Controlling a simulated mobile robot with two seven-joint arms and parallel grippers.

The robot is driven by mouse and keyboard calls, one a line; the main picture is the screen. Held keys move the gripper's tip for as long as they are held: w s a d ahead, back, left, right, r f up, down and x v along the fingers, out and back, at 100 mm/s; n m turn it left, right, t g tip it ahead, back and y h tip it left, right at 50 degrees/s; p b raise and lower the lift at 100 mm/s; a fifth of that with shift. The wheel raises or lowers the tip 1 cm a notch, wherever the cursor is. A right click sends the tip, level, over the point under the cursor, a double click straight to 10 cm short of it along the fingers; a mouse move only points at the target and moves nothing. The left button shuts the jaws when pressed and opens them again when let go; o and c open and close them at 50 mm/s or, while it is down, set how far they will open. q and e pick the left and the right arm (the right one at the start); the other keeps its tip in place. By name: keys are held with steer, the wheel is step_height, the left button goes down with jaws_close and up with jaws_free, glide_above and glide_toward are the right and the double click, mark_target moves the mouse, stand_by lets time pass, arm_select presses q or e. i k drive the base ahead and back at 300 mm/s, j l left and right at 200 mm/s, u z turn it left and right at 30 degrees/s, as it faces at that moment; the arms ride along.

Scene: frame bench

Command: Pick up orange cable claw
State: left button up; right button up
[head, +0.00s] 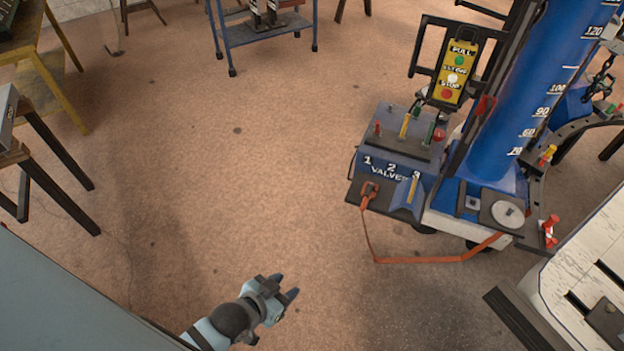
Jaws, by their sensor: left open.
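The orange cable claw (370,190) rests on the black ledge at the front left of the blue valve box (392,165). Its orange cable (415,260) hangs down from there in a loop and runs right to the base of the blue column. My left gripper (286,286) is at the bottom middle of the head view, over bare floor. It is open and empty, below and left of the claw and well apart from it. My right gripper is not in view.
A blue frame column with a number scale (520,95) stands at right, with a yellow button panel (459,72) beside it. A pale slotted bench (585,260) is at lower right. Wooden tables are at left, a blue cart (262,38) at the back. The middle floor is clear.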

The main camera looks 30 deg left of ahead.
mark_target(367, 194)
steer(key=u, duration=0.35)
steer(key=l+z, duration=0.1)
steer(key=z, duration=0.4)
steer(key=l+z, duration=0.1)
steer(key=z, duration=0.85)
steer(key=l+z, duration=0.15)
steer(key=z, duration=0.35)
steer(key=u, duration=2.1)
steer(key=i+j+z, duration=0.1)
steer(key=i+j, duration=0.15)
steer(key=i, duration=0.25)
steer(key=i+j+z, duration=0.15)
steer(key=i+j, duration=0.15)
steer(key=i, duration=0.15)
